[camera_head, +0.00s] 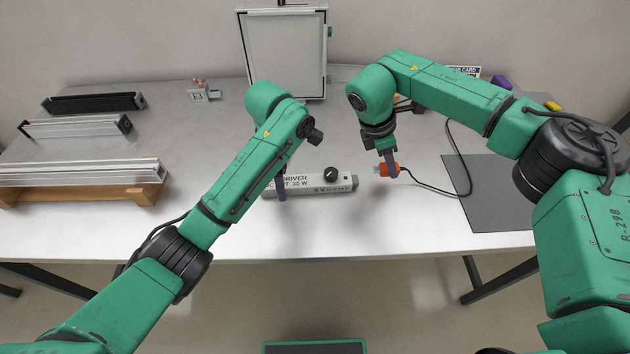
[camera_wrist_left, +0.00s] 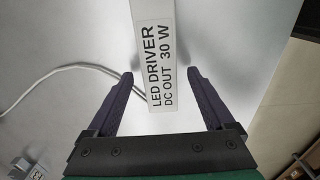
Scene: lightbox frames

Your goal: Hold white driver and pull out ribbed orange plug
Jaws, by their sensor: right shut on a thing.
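The white LED driver (camera_head: 312,184) lies on the table in the head view, with a black knob on top. Its labelled end (camera_wrist_left: 160,65) shows in the left wrist view. My left gripper (camera_wrist_left: 159,78) has its two fingers on either side of the driver, with slight gaps visible; it looks open. In the head view, a left finger (camera_head: 281,187) stands at the driver's near side. The orange plug (camera_head: 383,170), with a black cable, is apart from the driver's right end. My right gripper (camera_head: 393,172) is shut on the plug. Its ribs are too small to make out.
A black cable (camera_head: 432,188) runs from the plug towards a dark grey mat (camera_head: 490,195) at right. Metal rails (camera_head: 80,172) lie at left, and a framed panel (camera_head: 285,55) stands at the back. The table's front middle is clear.

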